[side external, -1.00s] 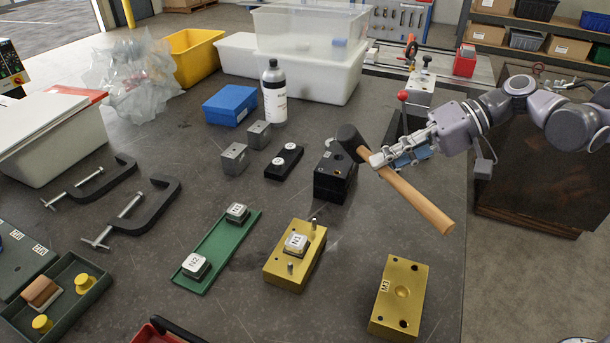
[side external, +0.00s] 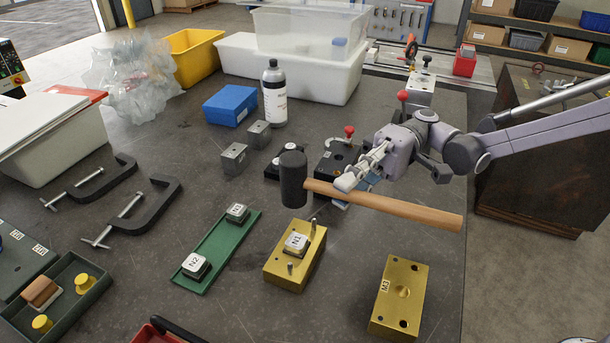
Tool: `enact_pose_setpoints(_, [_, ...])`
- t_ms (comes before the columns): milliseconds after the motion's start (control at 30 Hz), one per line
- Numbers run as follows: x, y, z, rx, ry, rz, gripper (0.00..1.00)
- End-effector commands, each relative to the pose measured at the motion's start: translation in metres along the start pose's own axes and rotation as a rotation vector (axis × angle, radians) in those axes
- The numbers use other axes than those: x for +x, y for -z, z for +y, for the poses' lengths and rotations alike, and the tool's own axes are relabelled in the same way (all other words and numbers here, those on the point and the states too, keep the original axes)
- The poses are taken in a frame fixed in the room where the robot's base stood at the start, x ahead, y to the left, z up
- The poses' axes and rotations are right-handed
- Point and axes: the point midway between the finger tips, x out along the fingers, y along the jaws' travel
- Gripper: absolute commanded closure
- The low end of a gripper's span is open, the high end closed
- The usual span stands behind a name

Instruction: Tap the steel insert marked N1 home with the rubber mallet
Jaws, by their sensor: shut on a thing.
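The rubber mallet has a black head (side external: 293,180) and a wooden handle (side external: 410,208). My gripper (side external: 352,183) is shut on the handle near the head and holds the mallet above the table. The head hangs in the air above and behind the N1 insert. The steel insert marked N1 (side external: 296,243) sits on the gold mould base (side external: 282,269), between upright pins. Whether it is fully seated I cannot tell. Nothing touches it.
A green tray (side external: 222,247) left of the base holds the N2 insert (side external: 196,265) and another insert (side external: 237,213). A gold block marked M3 (side external: 398,297) lies to the right. A black fixture with a red knob (side external: 349,131) stands behind my gripper.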

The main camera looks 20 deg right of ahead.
Motion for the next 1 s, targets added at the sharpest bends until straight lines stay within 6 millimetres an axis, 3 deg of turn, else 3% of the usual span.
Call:
enact_pose_setpoints(367, [0.0, 0.0, 0.022, 0.004, 0.011, 0.001, 1.0])
enact_pose_setpoints(833, [0.0, 0.0, 0.069, 0.003, 0.011, 0.002, 1.0])
enact_pose_setpoints(1000, [-0.001, -0.001, 0.064, 0.003, 0.011, 0.002, 1.0])
